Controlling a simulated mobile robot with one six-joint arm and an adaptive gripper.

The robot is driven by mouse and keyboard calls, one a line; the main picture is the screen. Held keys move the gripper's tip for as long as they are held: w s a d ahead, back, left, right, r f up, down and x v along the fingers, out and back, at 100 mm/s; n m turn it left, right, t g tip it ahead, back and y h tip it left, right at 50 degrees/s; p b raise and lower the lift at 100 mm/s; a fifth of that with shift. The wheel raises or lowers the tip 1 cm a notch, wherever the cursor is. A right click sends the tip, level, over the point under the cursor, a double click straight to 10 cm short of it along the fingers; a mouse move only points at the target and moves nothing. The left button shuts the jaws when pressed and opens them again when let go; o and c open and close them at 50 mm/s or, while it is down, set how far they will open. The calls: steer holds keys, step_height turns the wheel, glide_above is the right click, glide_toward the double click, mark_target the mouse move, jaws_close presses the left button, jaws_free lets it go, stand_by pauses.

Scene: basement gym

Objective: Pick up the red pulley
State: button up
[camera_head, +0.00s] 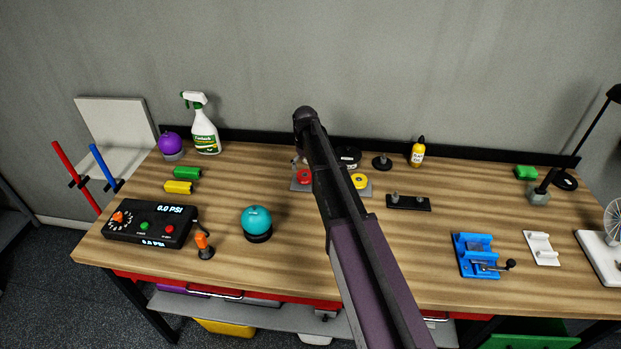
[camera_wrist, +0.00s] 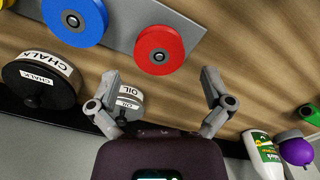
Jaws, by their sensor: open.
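The red pulley (camera_head: 304,177) sits on the left end of a grey plate (camera_head: 296,188) at the back middle of the workbench. In the wrist view the red pulley (camera_wrist: 159,50) shows whole, with a small metal centre, ahead of my gripper (camera_wrist: 159,78). My gripper is open and empty, its two fingers spread to either side of the pulley's line and apart from it. In the head view my arm hides most of the gripper and the middle of the plate.
A blue pulley (camera_wrist: 75,20) is beside the red one, and a yellow pulley (camera_head: 359,181) is farther along the plate. A chalk container (camera_wrist: 38,82) and an oil tin (camera_wrist: 128,104) stand close behind. A teal ball (camera_head: 256,219) is front left; bare wood lies around it.

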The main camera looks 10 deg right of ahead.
mark_target(306, 177)
steer(key=shift+w+f+b, duration=0.1)
steer(key=shift+f+b, duration=2.3)
steer(key=shift+f, duration=0.1)
steer(key=c, duration=1)
